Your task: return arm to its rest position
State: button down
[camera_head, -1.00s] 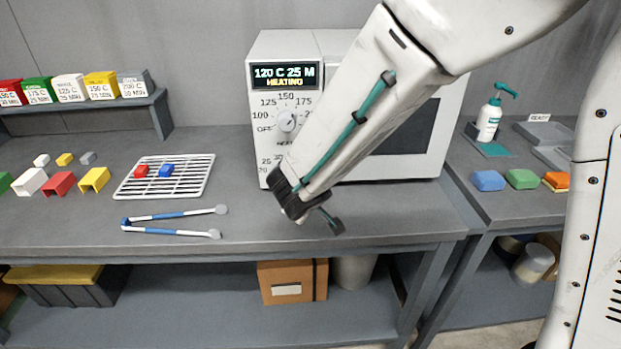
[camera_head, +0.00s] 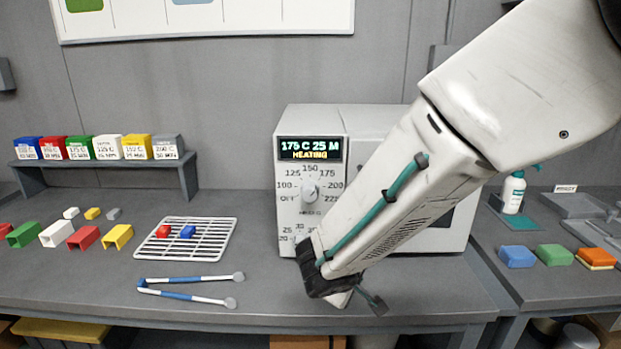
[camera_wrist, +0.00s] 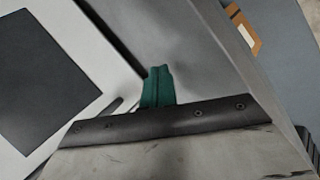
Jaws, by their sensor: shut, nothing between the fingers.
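My arm reaches down from the upper right across the front of the white oven (camera_head: 450,118) in the head view, hiding much of its door. My gripper (camera_wrist: 158,72) shows in the wrist view as two teal fingers closed together with nothing between them, over the grey bench top and beside the oven front. In the head view the arm's dark lower end is low in front of the oven, above the bench (camera_head: 260,293). The oven display (camera_head: 310,149) reads 175 C 25 M HEATING. Its upper dial (camera_head: 310,188) points roughly up.
A wire rack (camera_head: 215,247) holds a red and a blue piece. Tongs (camera_head: 195,279) lie before it. Small coloured parts (camera_head: 84,238) lie at left, below a shelf of labelled boxes (camera_head: 108,148). A pump bottle (camera_head: 513,192) and coloured sponges (camera_head: 555,255) stand at right.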

jog(key=s+d+r+m+g+h, duration=0.1)
jog(key=s+d+r+m+g, duration=0.45)
jog(key=s+d, duration=0.6)
jog(key=s+d+r+m+y, duration=0.2)
jog(key=s+r, duration=0.2)
jog(key=s, duration=0.3)
jog(key=s+d+r+m+y, duration=0.2)
jog(key=s+r+y, duration=0.1)
jog(key=s+r, duration=0.2)
jog(key=shift+s+d+r+m+g+y, duration=0.15)
jog(key=shift+s+d+m+g+y, duration=0.2)
jog(key=shift+s, duration=0.5)
